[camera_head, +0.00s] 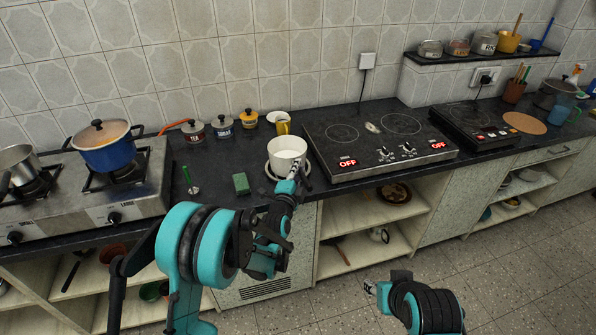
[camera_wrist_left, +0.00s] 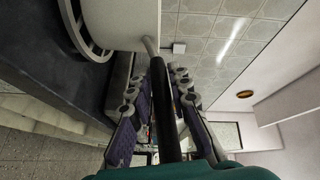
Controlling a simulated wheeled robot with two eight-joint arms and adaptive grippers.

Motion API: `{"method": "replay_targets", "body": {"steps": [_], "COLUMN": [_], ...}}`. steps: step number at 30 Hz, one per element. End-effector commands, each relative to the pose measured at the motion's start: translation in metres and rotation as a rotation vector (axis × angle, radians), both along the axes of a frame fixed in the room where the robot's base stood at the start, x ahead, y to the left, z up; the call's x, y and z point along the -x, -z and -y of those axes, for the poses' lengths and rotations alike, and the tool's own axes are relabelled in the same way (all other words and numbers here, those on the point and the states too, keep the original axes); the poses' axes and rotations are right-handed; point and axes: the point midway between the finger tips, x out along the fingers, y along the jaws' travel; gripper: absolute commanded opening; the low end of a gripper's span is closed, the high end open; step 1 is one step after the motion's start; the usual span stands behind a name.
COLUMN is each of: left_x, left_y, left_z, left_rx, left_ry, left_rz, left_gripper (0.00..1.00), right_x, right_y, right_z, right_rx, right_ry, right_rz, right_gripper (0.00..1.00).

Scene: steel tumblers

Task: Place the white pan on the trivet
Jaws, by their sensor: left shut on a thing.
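The white pan (camera_head: 287,153) is upright at the front of the dark counter. A pale round ring-like trivet (camera_head: 270,172) shows around its base. In the left wrist view the pan (camera_wrist_left: 120,18) is close beside the ring (camera_wrist_left: 72,24), over it; I cannot tell whether they touch. My left gripper (camera_head: 293,174) is shut on the pan's handle, and the dark handle (camera_wrist_left: 163,100) runs between its fingers in the wrist view. My right gripper (camera_head: 370,289) is low, in front of the cabinets, away from the pan; its jaws are too small to read.
A cooktop (camera_head: 375,140) stands right of the pan. A green sponge (camera_head: 241,183) and a green-handled tool (camera_head: 189,180) lie to the left. A yellow mug (camera_head: 283,127) and several jars stand behind. A gas stove with a blue pot (camera_head: 106,152) is farther left. A round brown mat (camera_head: 524,123) lies far right.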

Motion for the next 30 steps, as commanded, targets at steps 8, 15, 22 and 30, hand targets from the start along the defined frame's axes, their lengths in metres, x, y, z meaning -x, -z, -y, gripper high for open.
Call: {"method": "replay_targets", "body": {"steps": [8, 15, 22, 30], "left_x": [0.000, 0.000, 0.011, 0.069], "left_y": [0.001, 0.001, -0.003, -0.006], "left_z": [0.000, 0.000, -0.002, -0.016], "left_rx": [0.000, 0.000, 0.000, 0.002], "left_ry": [0.000, 0.000, 0.000, 0.000], "left_rz": [0.001, 0.001, 0.001, 0.001], "left_gripper": [0.37, 0.39, 0.39, 0.39], "right_x": [0.000, 0.000, 0.000, 0.000], "right_y": [-0.001, -0.001, -0.006, -0.023], "right_z": [0.000, 0.000, 0.000, 0.000], "right_rx": [0.000, 0.000, 0.000, 0.000], "right_ry": [0.000, 0.000, 0.000, 0.000], "right_rz": [0.000, 0.000, 0.000, 0.000], "right_gripper": [0.40, 0.40, 0.40, 0.40]}}
